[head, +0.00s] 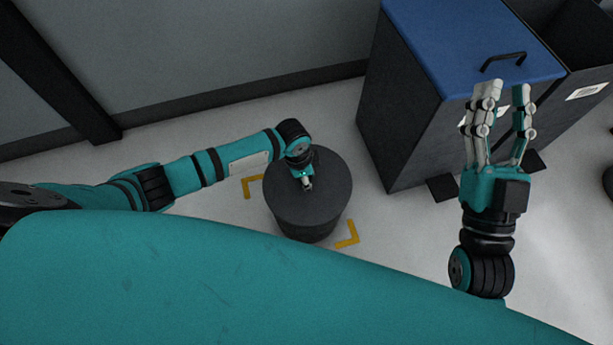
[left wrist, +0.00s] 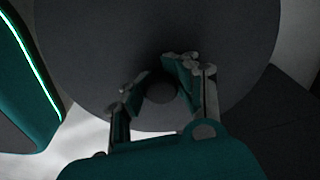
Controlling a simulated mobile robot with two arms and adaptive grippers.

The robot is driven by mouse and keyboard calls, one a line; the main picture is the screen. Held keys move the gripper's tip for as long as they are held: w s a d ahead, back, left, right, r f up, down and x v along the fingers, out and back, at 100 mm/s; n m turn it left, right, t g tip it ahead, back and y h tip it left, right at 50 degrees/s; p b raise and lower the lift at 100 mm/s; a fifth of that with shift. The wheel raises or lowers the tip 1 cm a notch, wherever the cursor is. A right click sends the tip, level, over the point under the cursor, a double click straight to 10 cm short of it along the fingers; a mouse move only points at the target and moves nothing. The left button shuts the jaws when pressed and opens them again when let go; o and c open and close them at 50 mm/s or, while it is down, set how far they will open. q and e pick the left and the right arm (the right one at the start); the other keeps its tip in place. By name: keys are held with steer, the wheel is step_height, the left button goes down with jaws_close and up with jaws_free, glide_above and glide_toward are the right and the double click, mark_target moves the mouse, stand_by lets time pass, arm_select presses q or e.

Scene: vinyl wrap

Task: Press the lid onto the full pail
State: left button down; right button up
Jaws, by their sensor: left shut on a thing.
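The dark grey round lid (head: 325,200) covers the top of the dark pail (head: 305,232), which stands on the floor. I cannot tell whether the lid is fully seated or slightly raised. My left gripper (head: 307,184) is above the lid's middle. In the left wrist view its fingers (left wrist: 160,82) are shut on the lid's round knob (left wrist: 161,92), with the lid (left wrist: 90,50) filling much of the picture. The pail's contents are hidden. My right gripper (head: 503,95) is open and empty, in front of the blue-topped bin.
Yellow corner marks (head: 349,236) lie on the floor around the pail. A dark bin with a blue lid (head: 465,45) and black handle stands to the right, beside another dark bin (head: 580,40). A grey wall (head: 220,50) runs behind. Floor left of the bin is clear.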

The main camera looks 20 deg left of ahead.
arm_select(q)
steer(key=shift+s, duration=0.1)
steer(key=shift+c, duration=1.8)
jaws_free()
